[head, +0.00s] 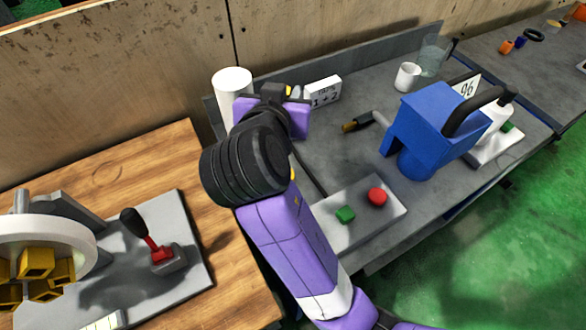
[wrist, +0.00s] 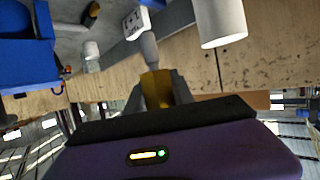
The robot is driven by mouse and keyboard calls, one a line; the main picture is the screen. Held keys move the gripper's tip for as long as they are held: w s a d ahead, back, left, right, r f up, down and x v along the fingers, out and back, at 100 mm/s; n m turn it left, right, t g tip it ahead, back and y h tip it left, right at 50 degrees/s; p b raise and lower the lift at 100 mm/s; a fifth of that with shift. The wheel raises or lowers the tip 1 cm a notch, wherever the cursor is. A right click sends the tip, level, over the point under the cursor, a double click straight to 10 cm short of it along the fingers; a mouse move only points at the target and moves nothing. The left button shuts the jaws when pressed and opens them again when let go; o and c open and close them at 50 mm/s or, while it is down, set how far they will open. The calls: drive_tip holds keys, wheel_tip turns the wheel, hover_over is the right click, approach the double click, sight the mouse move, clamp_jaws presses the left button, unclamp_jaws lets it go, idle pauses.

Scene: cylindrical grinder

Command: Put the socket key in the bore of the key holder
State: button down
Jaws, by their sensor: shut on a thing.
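My gripper (wrist: 156,92) is shut on a yellow-gold piece with a grey rounded end, taken to be the socket key (wrist: 157,88). It points away from the wrist. In the head view my gripper (head: 290,92) is over the back left of the grey bench, near a white cylinder and a small sign; my arm hides most of the held piece. I cannot tell for certain which thing is the key holder, and no bore is clearly visible.
The white cylinder (head: 232,90) and the "1 + 2" sign (head: 323,92) stand close to my gripper. A blue machine (head: 430,125), a white mug (head: 407,76) and a button plate (head: 350,228) are to the right. A lever (head: 160,254) stands left.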

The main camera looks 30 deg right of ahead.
wheel_tip(320, 180, down, 19)
drive_tip(key=shift+p, duration=0.55)
drive_tip(key=shift+f, duration=0.15)
drive_tip(key=c, duration=1.1)
unclamp_jaws()
drive_tip(key=shift+r, duration=0.25)
drive_tip(key=b+v, duration=0.2)
drive_tip(key=v, duration=1)
